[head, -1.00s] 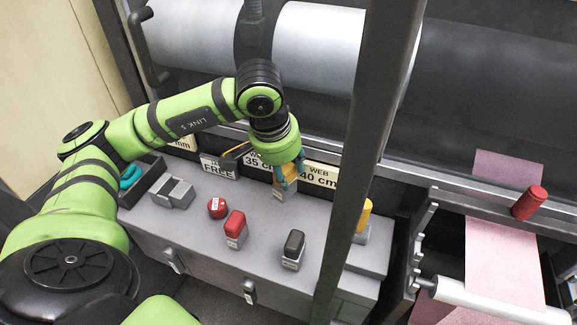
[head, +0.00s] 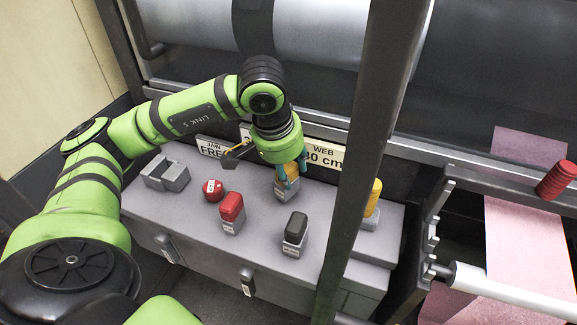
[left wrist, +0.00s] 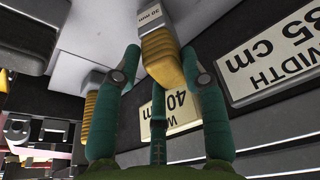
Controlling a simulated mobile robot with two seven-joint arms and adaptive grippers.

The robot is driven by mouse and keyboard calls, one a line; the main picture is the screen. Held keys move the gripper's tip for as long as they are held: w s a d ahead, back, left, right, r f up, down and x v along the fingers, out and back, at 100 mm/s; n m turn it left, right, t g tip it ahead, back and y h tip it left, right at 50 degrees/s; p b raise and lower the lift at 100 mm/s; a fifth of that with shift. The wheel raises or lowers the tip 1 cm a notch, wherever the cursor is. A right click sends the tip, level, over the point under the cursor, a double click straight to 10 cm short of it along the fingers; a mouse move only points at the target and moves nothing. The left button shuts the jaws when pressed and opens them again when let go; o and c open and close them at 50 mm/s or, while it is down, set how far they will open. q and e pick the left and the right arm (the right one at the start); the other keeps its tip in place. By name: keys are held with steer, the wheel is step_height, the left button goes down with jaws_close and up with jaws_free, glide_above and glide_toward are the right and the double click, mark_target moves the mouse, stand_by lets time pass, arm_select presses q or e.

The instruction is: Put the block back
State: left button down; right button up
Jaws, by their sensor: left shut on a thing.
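A block with a yellow top and a grey base (head: 287,193) is in my left gripper (head: 290,178), over the back part of the grey bench. In the left wrist view its yellow part (left wrist: 165,58) lies between the teal fingers of my left gripper (left wrist: 163,72). Its grey base, with a label reading 30 mm, points away from the palm. The gripper is shut on it. I cannot tell whether its base touches the bench top. My right gripper is not in view.
On the grey bench (head: 262,247) stand a red-topped block (head: 231,209), a black-topped block (head: 295,231), a red round piece (head: 212,190) and a grey slotted holder (head: 165,174). Another yellow-topped block (head: 374,197) is partly behind a dark upright post (head: 355,160). Signs stand behind.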

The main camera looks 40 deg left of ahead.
arm_select(q)
steer(key=shift+f+b, duration=0.4)
steer(key=shift+b, duration=0.1)
stand_by(0.5)
steer(key=c, duration=0.6)
jaws_free()
steer(key=v, duration=1.2)
